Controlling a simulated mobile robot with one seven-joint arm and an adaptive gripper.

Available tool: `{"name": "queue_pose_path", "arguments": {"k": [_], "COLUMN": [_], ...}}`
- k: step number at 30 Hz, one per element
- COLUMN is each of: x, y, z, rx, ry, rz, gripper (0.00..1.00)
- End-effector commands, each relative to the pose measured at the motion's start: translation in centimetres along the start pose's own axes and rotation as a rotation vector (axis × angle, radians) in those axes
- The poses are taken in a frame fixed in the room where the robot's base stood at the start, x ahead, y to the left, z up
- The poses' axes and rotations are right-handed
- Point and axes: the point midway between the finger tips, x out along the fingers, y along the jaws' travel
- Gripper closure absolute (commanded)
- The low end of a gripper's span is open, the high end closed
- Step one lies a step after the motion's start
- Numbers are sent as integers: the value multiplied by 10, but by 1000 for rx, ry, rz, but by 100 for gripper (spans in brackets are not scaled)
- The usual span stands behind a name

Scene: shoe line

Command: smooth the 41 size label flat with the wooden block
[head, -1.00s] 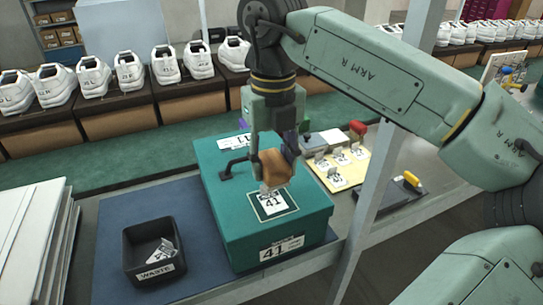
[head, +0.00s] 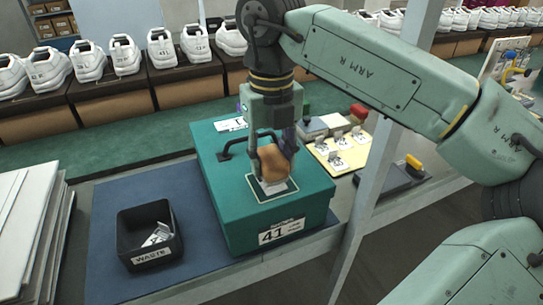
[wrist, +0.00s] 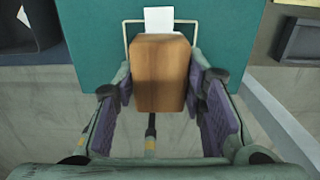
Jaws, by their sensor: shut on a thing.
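My gripper (head: 273,155) is shut on the tan wooden block (head: 268,164), one finger on each side of it. In the wrist view the block (wrist: 161,75) fills the space between the fingers. The white size label (head: 272,188) lies within the pale outline on the green box lid (head: 222,190). The block covers most of the label, hiding its print; a white part (wrist: 159,19) shows past the block in the wrist view. I cannot tell whether the block presses on it. A printed 41 (head: 281,232) is on the box's front side.
A black waste bin (head: 150,236) with scraps stands left of the box on a blue mat (head: 110,215). A yellow card of small labels (head: 340,150) and a dark pad (head: 390,180) lie to the right. A grey post (head: 362,205) stands in front. The lid has a black handle (head: 240,145).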

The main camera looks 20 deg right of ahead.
Motion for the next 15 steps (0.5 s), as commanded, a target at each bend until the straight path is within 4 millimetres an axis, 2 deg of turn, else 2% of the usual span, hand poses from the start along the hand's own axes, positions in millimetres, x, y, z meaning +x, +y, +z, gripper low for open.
{"name": "queue_pose_path", "arguments": {"k": [15], "x": [9], "y": [0], "z": [0], "rx": [0], "ry": [0], "rz": [0], "gripper": [84]}}
